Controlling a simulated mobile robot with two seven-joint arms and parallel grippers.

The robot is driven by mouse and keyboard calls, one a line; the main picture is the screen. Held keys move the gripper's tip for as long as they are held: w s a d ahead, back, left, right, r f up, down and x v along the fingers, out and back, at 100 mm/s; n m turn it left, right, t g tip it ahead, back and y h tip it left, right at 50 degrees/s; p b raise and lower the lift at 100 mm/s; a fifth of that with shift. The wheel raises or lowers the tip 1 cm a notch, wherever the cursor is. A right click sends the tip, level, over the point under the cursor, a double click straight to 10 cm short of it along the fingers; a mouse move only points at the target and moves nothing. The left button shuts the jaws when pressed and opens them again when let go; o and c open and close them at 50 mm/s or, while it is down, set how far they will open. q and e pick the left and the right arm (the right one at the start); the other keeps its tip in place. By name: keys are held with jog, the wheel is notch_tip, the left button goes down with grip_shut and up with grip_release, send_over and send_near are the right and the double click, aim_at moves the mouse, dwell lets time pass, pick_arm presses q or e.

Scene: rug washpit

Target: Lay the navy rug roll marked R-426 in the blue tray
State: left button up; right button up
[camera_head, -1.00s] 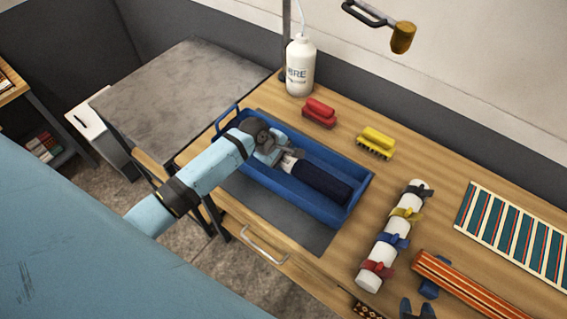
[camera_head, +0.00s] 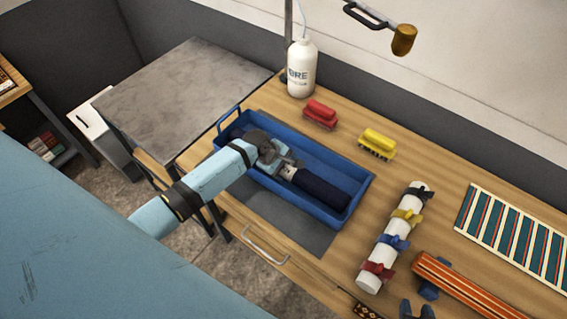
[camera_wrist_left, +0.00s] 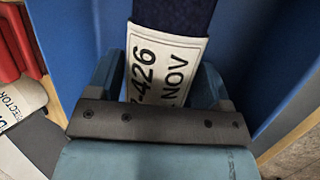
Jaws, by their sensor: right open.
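The navy rug roll (camera_head: 321,188) lies lengthwise inside the blue tray (camera_head: 361,189), below the tray's rim. Whether its underside rests on the tray floor cannot be told. My left gripper (camera_head: 279,165) reaches down into the tray and is shut across the roll near its white label. In the left wrist view the label (camera_wrist_left: 165,65) reads "-426" and "NOV", its first characters hidden, and a finger lies against each side of the roll.
A red brush (camera_head: 320,113), a yellow brush (camera_head: 377,143) and a white bottle (camera_head: 301,70) stand behind the tray. A white roll with coloured clamps (camera_head: 393,238) and an orange striped roll (camera_head: 470,287) lie to the right. A striped rug (camera_head: 515,235) lies farther right.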

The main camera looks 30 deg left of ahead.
pick_arm(q)
jog(key=b+v, duration=0.1)
jog(key=v, duration=1.1)
jog(key=shift+r, duration=0.1)
jog(key=s+d+r+m+y, duration=0.2)
jog(key=s+r+m, duration=0.1)
jog(key=s+m, duration=0.75)
jog(key=s+d+r+m+y, duration=0.25)
jog(key=s+m, duration=0.45)
jog(key=s, duration=0.6)
jog(key=w+d+f+t+h, duration=0.1)
jog(key=w+d+f+t, duration=0.1)
jog(key=f, duration=0.5)
jog(key=w+d+f+m+t+h, duration=0.1)
jog(key=w+d+f+t+h, duration=0.1)
jog(key=f, duration=0.5)
jog(key=w+d+t, duration=0.1)
jog(key=t, duration=0.1)
jog(key=shift+w+d+t, duration=0.15)
jog(key=shift+d+t, duration=0.25)
